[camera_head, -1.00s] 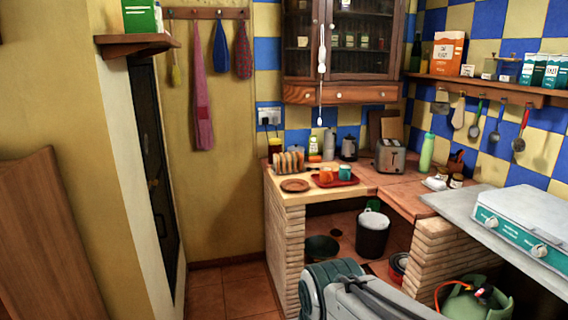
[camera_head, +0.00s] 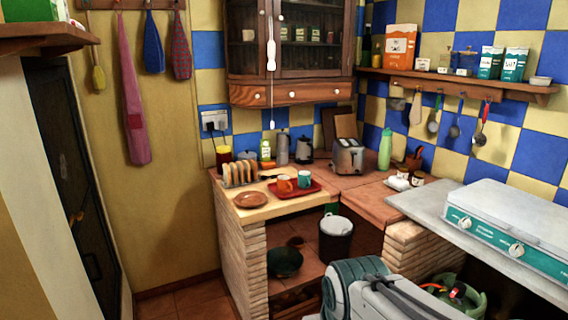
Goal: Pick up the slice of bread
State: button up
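Several slices of bread (camera_head: 243,172) stand upright in a toast rack on the brick counter, at its left back part. A brown plate (camera_head: 250,200) lies in front of the rack and looks empty. My arm (camera_head: 375,290) shows at the bottom of the view, low and in front of the counter, well apart from the bread. The fingers of my gripper are not visible.
A red tray (camera_head: 293,190) with an orange mug and a teal mug sits right of the bread. A toaster (camera_head: 348,157), a kettle and a green bottle (camera_head: 385,150) stand further back. A gas stove (camera_head: 515,222) is at the right. Floor shows left of the counter.

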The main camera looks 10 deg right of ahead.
aim_at(253, 164)
jog(key=z, duration=0.5)
jog(key=i, duration=1.7)
jog(key=u, duration=0.6)
jog(key=i, duration=1.15)
jog(key=u, duration=0.85)
